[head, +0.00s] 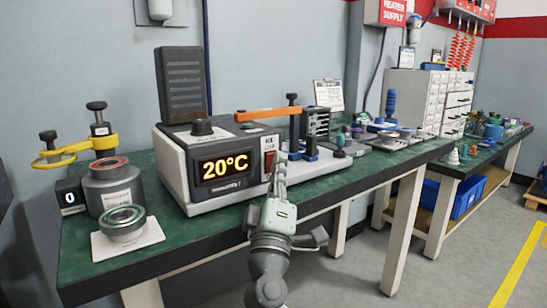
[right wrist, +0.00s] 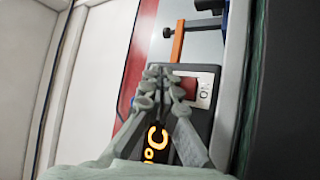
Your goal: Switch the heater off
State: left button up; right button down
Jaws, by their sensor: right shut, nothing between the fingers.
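The heater (head: 220,165) is a grey and white box on the green bench, with a lit orange display (head: 225,168) reading 20°C. Its red rocker switch (head: 269,161) is on the right of the front face. In the right wrist view the red switch (right wrist: 186,87) shows beside the fingers, with the letters "ON" next to it. My right gripper (head: 281,158) is shut and empty, its fingertips close to the switch; in the right wrist view the fingertips (right wrist: 160,72) are at the switch's left edge. I cannot tell whether they touch. My left gripper is not in view.
A bearing on a white plate (head: 123,234) and a grey cylinder (head: 113,190) stand left of the heater. An orange bar (head: 268,114) with a clamp reaches over its top right. Fixtures and drawers (head: 420,98) stand farther right.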

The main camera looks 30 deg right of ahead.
jog(key=shift+w, duration=0.15)
dwell(0.5)
jog(key=shift+s+f+b, duration=0.1)
jog(key=shift+s+b, duration=0.25)
jog(key=shift+s, duration=0.35)
jog(key=shift+s, duration=0.1)
jog(key=shift+s+f, duration=0.15)
jog(key=shift+s, duration=0.15)
jog(key=s, duration=0.1)
jog(key=s+b, duration=0.1)
jog(key=s, duration=0.2)
jog(key=shift+s+d+f+b, duration=0.1)
jog(key=shift+d+f+b, duration=0.05)
jog(key=shift+d+b, duration=0.15)
jog(key=shift+a, duration=0.1)
